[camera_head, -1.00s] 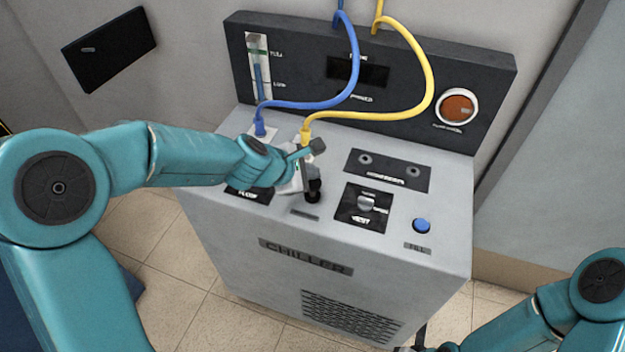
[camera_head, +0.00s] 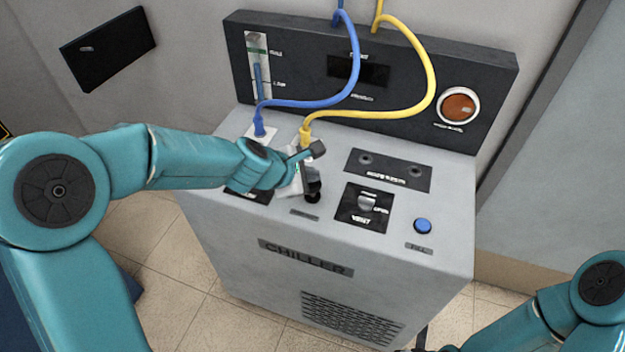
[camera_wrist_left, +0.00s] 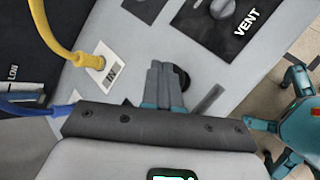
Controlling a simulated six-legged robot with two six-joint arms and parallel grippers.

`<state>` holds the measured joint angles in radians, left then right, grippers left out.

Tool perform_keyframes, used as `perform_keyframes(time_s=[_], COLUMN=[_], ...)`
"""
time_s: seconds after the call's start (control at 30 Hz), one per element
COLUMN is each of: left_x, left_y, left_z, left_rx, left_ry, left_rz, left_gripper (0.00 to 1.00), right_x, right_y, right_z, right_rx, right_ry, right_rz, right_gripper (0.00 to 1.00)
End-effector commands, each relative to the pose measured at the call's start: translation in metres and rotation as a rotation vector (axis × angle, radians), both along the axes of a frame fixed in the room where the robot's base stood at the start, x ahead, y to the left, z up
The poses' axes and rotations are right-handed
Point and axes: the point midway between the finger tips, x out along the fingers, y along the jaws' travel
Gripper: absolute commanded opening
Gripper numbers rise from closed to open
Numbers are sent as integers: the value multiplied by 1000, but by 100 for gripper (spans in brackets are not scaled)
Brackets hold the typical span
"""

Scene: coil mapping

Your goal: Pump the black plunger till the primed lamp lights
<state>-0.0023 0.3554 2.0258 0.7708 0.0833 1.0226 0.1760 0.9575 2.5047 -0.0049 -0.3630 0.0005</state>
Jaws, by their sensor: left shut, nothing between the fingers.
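The black plunger (camera_head: 313,190) stands on the top of the grey chiller, partly hidden by my left gripper. My left gripper (camera_head: 308,172) is at the plunger's upper end. In the left wrist view its fingers (camera_wrist_left: 163,84) are shut together with nothing between them. The round black plunger knob (camera_wrist_left: 182,78) shows just beside and behind them; I cannot tell if they touch. A dark window (camera_head: 357,70) on the back panel has a small, blurred label below that may read primed; no light shows in it. My right gripper is cut off at the bottom edge of the head view.
The vent knob (camera_head: 367,203) and blue fill button (camera_head: 422,226) are right of the plunger. A blue hose (camera_head: 310,105) and yellow hose (camera_head: 395,112) arch behind my left gripper. An orange round lamp or button (camera_head: 459,107) and a level gauge (camera_head: 260,68) are on the back panel.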

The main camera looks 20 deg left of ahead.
Motion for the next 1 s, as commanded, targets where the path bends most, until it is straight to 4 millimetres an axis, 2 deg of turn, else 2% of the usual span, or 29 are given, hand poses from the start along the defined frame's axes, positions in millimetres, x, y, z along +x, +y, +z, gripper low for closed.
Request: perform_keyframes(time_s=[1.0], left_x=[0], left_y=[0], left_z=[-14], left_rx=[1], left_ry=[1], left_rz=[0], left_gripper=[0], right_x=[0], right_y=[0], right_z=[-13], right_rx=[0], right_ry=[0], right_rz=[0], right_gripper=[60])
